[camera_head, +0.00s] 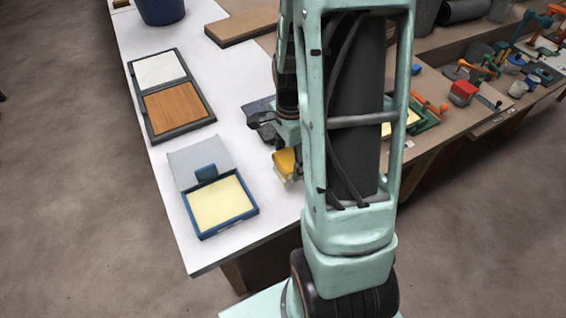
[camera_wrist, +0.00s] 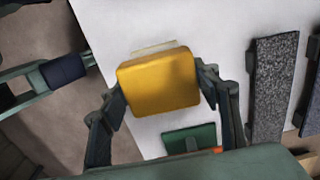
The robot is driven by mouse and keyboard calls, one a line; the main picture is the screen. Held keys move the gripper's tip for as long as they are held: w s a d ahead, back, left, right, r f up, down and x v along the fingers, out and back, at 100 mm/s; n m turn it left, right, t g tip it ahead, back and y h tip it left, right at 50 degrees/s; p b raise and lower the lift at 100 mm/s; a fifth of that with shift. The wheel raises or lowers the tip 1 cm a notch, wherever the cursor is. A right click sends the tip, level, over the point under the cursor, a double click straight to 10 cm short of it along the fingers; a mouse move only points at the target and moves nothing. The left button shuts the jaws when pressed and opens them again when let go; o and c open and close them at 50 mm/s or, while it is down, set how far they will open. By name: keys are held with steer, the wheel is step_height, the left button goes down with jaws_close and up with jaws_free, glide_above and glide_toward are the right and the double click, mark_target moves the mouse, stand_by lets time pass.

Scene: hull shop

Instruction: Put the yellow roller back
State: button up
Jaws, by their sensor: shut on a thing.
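The yellow roller (camera_wrist: 160,82) shows in the wrist view as a rounded yellow block with a pale edge behind it. My gripper (camera_wrist: 165,85) is shut on it, with one dark finger at its left side and one at its right. In the head view the yellow roller (camera_head: 285,163) shows at the right part of the white table (camera_head: 225,70), left of my arm. It looks held above the table, but the height is hard to tell. My arm hides part of the gripper and the table behind it.
A blue tray (camera_head: 196,229) with a pale yellow filling stands at the table's front, left of my gripper. A dark frame (camera_head: 150,128) with white and wood panels lies farther back. Orange-handled tools (camera_head: 430,103) and a red-topped thing (camera_head: 462,90) crowd the brown bench at right.

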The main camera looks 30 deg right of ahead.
mark_target(286, 157)
steer(key=shift+w+a+f, duration=0.15)
steer(key=shift+w+f, duration=0.1)
steer(key=shift+f, duration=0.1)
steer(key=shift+w+a+f, duration=0.1)
steer(key=shift+f, duration=1.6)
steer(key=shift+f+b, duration=0.1)
steer(key=shift+b, duration=0.2)
steer(key=o, duration=1.8)
steer(key=shift+o, duration=0.2)
step_height(286, 157, up, 12)
steer(key=shift+r+p, duration=0.15)
steer(key=shift+p, duration=0.65)
